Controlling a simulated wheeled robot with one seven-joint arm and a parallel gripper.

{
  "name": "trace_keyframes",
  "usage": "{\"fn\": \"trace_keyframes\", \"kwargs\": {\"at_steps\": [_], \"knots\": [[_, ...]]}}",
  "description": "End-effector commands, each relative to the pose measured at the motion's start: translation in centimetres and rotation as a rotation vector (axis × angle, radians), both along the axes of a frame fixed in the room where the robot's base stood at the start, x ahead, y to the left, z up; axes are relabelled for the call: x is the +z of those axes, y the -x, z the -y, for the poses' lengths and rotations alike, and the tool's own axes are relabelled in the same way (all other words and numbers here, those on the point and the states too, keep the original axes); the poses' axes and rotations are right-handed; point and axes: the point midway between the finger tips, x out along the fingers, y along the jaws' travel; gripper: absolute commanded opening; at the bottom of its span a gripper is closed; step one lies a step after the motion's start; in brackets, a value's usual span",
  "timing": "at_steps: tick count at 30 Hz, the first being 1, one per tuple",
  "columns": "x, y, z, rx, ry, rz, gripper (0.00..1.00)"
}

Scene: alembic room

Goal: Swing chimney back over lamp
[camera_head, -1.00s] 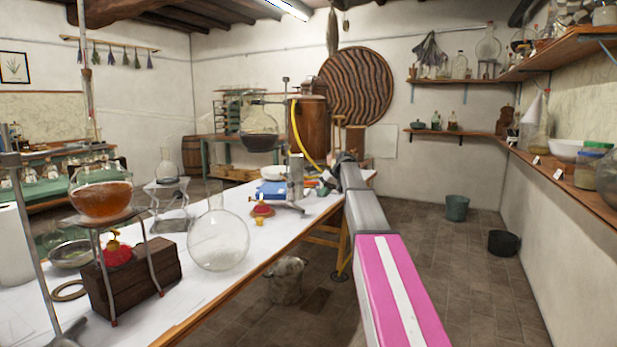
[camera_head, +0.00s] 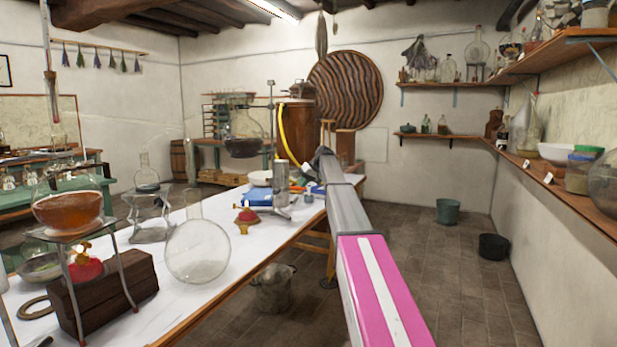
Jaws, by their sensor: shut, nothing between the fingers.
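A grey upright metal cylinder (camera_head: 281,177), which looks like the chimney, stands on the white table near its far right end. A flat metal piece (camera_head: 268,208) shows at its foot. A small red lamp (camera_head: 246,215) stands on the table to the left and nearer, apart from the cylinder. A second red lamp (camera_head: 87,267) with a brass top sits under a tripod holding an orange-filled flask. My gripper (camera_head: 309,172) is small at the far end of my arm, just right of the cylinder. It is shut and empty; contact with the cylinder cannot be made out.
A round clear flask (camera_head: 197,250) stands near the table's front edge. A small brass cap (camera_head: 243,229) lies by the lamp. A blue item (camera_head: 258,196) and a white bowl (camera_head: 261,178) are behind. A copper still (camera_head: 296,130) rises beyond.

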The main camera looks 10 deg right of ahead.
Motion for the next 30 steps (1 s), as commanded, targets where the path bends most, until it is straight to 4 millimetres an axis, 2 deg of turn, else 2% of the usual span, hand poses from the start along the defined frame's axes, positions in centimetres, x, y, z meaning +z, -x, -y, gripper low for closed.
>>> {"fn": "trace_keyframes", "kwargs": {"at_steps": [1, 3, 9, 25, 30], "knots": [[-0.7, -0.2, -0.6, 0.001, 0.0, -0.002, 0.0], [-0.4, 0.3, -1.8, 0.002, 0.001, 0.001, 0.0], [-0.4, 0.7, -3.7, 0.0, 0.001, 0.0, 0.0], [-0.4, 0.8, -4.3, 0.001, 0.0, 0.001, 0.0], [-0.4, 1.1, -5.4, 0.007, 0.0, 0.0, 0.0]]}}
